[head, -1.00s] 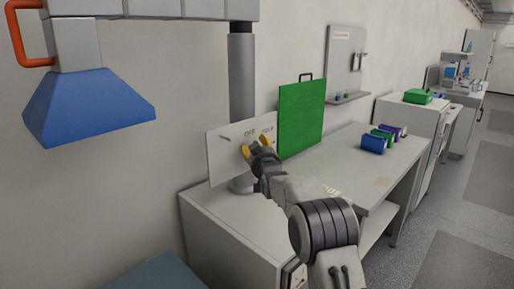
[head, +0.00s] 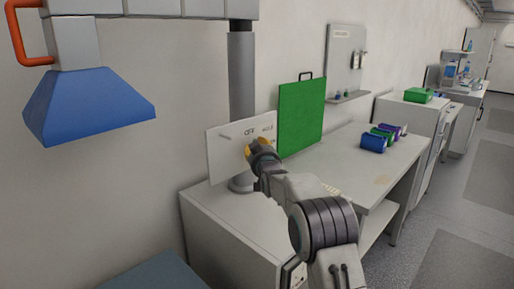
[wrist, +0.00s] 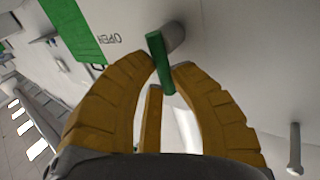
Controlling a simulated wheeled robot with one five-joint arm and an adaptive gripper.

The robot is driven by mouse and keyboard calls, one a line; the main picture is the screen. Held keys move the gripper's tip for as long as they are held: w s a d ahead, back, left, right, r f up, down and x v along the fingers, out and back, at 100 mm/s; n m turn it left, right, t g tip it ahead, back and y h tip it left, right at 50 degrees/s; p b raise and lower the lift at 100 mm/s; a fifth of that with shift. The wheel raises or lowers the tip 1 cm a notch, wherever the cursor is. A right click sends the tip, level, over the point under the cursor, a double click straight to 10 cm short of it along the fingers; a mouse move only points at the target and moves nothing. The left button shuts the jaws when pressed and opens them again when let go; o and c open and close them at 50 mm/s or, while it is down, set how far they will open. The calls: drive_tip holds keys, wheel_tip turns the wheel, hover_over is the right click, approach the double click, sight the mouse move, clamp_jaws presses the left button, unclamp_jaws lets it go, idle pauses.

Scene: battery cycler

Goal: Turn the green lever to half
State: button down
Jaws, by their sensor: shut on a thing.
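The green lever (wrist: 160,62) is a short rod on a grey hub at the white panel, seen in the wrist view. My gripper (wrist: 163,72) has its yellow fingertips closed around the lever, one on each side. In the head view my gripper (head: 249,150) is at the right part of the white panel (head: 222,166) and hides the lever. I cannot read which mark the lever points at.
A grey peg (wrist: 294,150) sticks out of the same panel. A blue hood (head: 88,105) hangs at the left.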

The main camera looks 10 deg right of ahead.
drive_tip(key=shift+m+b, duration=0.3)
drive_tip(key=shift+b, duration=0.6)
drive_tip(key=shift+d+r+m+g+b, duration=0.1)
drive_tip(key=shift+m+g+b, duration=0.2)
drive_tip(key=shift+g+b, duration=0.15)
drive_tip(key=shift+w, duration=0.1)
drive_tip(key=c, duration=1.1)
unclamp_jaws()
drive_tip(key=shift+s+r, duration=0.2)
drive_tip(key=shift+s, duration=2.8)
drive_tip(key=shift+s+r, duration=0.15)
drive_tip(key=shift+s, duration=2.8)
drive_tip(key=shift+o, duration=0.4)
